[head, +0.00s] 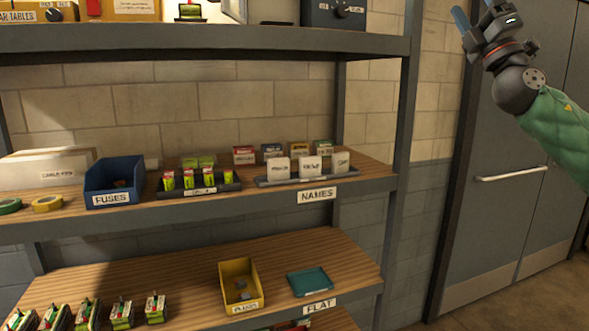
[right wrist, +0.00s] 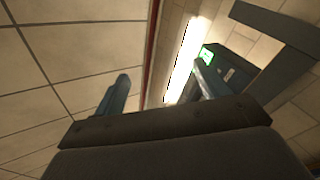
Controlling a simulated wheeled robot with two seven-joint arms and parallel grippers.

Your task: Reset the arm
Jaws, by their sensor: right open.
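My right gripper (head: 473,27) is raised at the top right of the head view, in front of the grey double door. Its blue fingers stand apart and hold nothing. My right arm (head: 560,125), in a green sleeve, comes in from the right edge. In the right wrist view the two fingers show apart at left (right wrist: 118,98) and right (right wrist: 205,80), with ceiling tiles and a bright light behind them. My left gripper is in neither view.
A shelf unit stands left, its post (head: 403,95) near the right gripper. The middle shelf holds a blue FUSES bin (head: 113,190) and a rack of white cards (head: 310,165). The lower shelf holds a yellow bin (head: 240,288) and a teal tray (head: 310,283). A grey door (head: 500,215) is behind.

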